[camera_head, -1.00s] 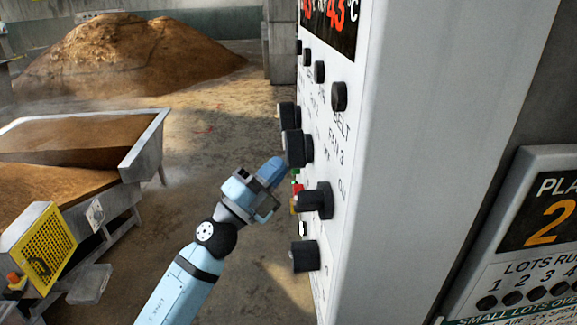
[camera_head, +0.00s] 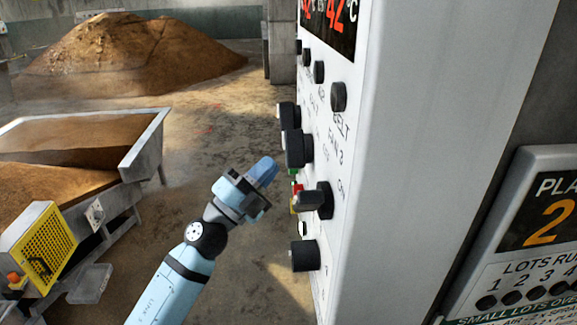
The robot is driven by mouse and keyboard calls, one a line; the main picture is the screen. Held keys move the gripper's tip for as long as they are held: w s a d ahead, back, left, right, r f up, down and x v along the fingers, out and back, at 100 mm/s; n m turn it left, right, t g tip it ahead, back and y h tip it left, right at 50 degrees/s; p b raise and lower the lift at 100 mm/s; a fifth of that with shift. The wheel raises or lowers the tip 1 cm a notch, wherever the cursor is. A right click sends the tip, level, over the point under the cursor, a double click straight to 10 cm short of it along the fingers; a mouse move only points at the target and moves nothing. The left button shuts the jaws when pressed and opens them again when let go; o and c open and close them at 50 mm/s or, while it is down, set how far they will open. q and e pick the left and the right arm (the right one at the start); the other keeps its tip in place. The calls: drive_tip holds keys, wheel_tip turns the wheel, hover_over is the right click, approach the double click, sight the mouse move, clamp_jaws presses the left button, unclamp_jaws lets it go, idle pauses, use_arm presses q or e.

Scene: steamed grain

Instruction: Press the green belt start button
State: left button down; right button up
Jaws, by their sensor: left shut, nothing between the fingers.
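The control panel (camera_head: 350,190) stands upright and is seen nearly edge-on at the centre right. A small green button (camera_head: 293,171) shows on its face, partly hidden by the black knobs, with red and yellow pieces just below it. My left gripper (camera_head: 265,171) is shut and empty. Its tip points up and right toward the panel, to the left of the green button, with a small gap between them in the picture. My right gripper is not in view.
Several black knobs, among them one by the ON mark (camera_head: 316,200), jut out from the panel around the green button. A hopper (camera_head: 150,145) of brown grain and a yellow guard (camera_head: 40,250) stand at the left. Open floor lies between.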

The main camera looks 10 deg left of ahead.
use_arm(q)
drive_tip(key=a, duration=0.2)
drive_tip(key=s+a, duration=0.1)
drive_tip(key=a, duration=0.1)
drive_tip(key=shift+s+a, duration=0.2)
drive_tip(key=shift+a, duration=0.2)
idle(0.5)
drive_tip(key=s+a+f+n+y, duration=0.1)
drive_tip(key=s+f+n+y, duration=0.3)
drive_tip(key=f, duration=0.5)
drive_tip(key=s+a+f+n+g+y, duration=0.15)
drive_tip(key=f+n+y, duration=0.25)
drive_tip(key=f+n, duration=0.4)
drive_tip(key=s+a+f+n+t+y, duration=0.1)
drive_tip(key=s+f+n+y, duration=0.25)
drive_tip(key=f, duration=0.65)
drive_tip(key=s+d+f+n+g+y, duration=0.1)
drive_tip(key=s+f+n+g, duration=0.5)
drive_tip(key=s+f, duration=0.9)
drive_tip(key=shift+s+d+f+g, duration=0.2)
drive_tip(key=shift+d+f+g, duration=0.45)
drive_tip(key=shift+f, duration=0.3)
